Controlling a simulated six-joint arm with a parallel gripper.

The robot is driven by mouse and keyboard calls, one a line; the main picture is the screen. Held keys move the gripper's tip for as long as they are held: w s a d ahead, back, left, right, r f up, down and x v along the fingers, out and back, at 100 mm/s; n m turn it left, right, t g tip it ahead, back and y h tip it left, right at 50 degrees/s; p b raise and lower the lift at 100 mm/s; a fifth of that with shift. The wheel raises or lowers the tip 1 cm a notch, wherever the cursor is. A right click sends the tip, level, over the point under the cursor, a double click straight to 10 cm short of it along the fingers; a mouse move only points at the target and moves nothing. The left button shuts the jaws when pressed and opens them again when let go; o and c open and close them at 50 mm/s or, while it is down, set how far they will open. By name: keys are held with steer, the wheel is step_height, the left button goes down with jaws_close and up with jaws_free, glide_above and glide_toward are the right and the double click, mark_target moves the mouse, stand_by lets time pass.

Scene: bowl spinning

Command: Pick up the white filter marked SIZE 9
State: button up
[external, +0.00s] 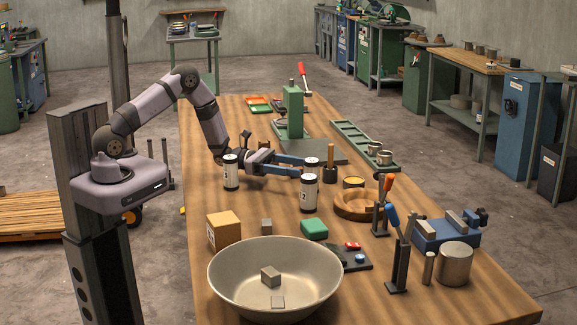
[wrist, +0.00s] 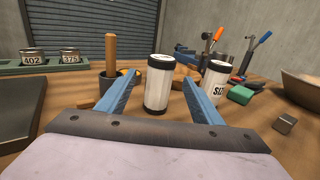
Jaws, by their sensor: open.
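Three white filters with black ends stand upright on the table. One filter (wrist: 159,85) is between and beyond the fingertips in the wrist view, with no marking visible; outside, its upper part (external: 312,168) shows behind a nearer filter (external: 309,197). That nearer filter shows at right in the wrist view (wrist: 214,78), its label reading "SIZ" before my finger covers the rest. A third filter (external: 231,174) stands left, beside my wrist; its label is too small to read. My gripper (external: 302,167) is open and empty, low over the table, its blue fingers pointing right.
A pot with a wooden handle (external: 330,160) stands just beyond the fingertips. A wooden ring (external: 356,205) and upright clamps (external: 397,255) are to the right. A large metal bowl (external: 225,285), cardboard box (external: 223,229) and green block (external: 314,229) are in front.

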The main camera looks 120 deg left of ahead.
steer(key=shift+w+a+f+p, duration=0.2)
steer(key=shift+w+f, duration=0.1)
steer(key=shift+w, duration=0.45)
steer(key=shift+w+a+f+p, duration=0.1)
steer(key=shift+w+f+p, duration=0.15)
steer(key=shift+w, duration=0.45)
steer(key=shift+c, duration=0.7)
steer(key=c, duration=1.1)
steer(key=shift+o, duration=0.2)
steer(key=shift+r+b, duration=1.1)
steer(key=shift+r, duration=3.85)
